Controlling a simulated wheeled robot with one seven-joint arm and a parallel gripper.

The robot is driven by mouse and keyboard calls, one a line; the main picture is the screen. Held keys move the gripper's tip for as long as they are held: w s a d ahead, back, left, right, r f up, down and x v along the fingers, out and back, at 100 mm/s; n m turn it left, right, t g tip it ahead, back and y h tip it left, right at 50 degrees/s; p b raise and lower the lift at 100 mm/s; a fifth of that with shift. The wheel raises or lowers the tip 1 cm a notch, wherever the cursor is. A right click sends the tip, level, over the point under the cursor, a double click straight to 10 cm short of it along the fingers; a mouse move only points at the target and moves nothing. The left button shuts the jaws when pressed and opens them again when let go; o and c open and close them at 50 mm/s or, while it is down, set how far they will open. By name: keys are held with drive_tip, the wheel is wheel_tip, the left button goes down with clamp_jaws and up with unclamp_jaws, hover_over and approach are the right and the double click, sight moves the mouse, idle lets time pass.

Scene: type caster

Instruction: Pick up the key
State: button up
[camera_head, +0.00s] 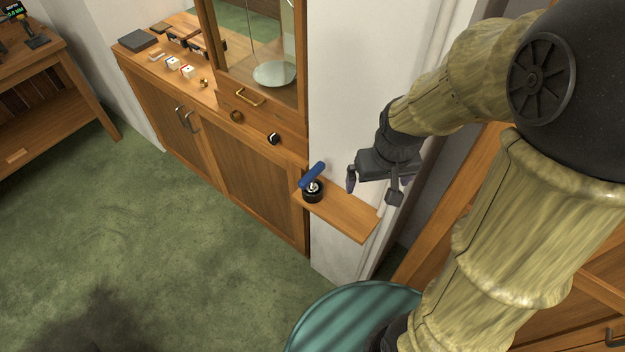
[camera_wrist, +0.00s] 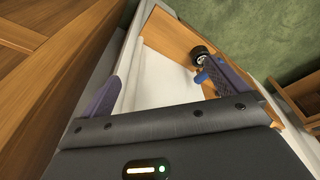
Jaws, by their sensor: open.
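What looks like the key (camera_head: 312,175) has a blue handle and a short silver shaft. It stands tilted in or on a round black base (camera_head: 313,193) on a small wooden shelf (camera_head: 345,215). My gripper (camera_head: 371,188) is open and empty, to the right of the key and apart from it, near the white wall. In the wrist view the blue handle (camera_wrist: 202,77) and the black base (camera_wrist: 198,53) show close to the right finger, which partly covers them. I cannot tell how the key's lower end sits in the base.
A wooden cabinet (camera_head: 262,190) with a glass case stands left of the shelf; small boxes lie on its counter. A white wall (camera_head: 345,90) is behind the shelf. Green carpet (camera_head: 150,220) is open at left.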

drive_tip(key=w+a+n+g, duration=0.1)
drive_tip(key=w+a+n, duration=0.4)
drive_tip(key=w, duration=0.4)
drive_tip(key=n+g, duration=0.1)
drive_tip(key=n, duration=0.3)
hover_over(312, 172)
drive_tip(key=f, duration=0.2)
drive_tip(key=shift+s+d+r+b, duration=0.1)
drive_tip(key=shift+d+b, duration=0.2)
drive_tip(key=shift+b, duration=0.1)
wheel_tip(312, 172, down, 12)
drive_tip(key=p, duration=0.4)
drive_tip(key=shift+f, duration=0.2)
drive_tip(key=shift+a+f+p, duration=0.15)
drive_tip(key=shift+f+p, duration=0.4)
drive_tip(key=shift+p, duration=0.15)
drive_tip(key=shift+a+f+p, duration=0.15)
drive_tip(key=shift+f+p, duration=0.75)
drive_tip(key=shift+f, duration=1.1)
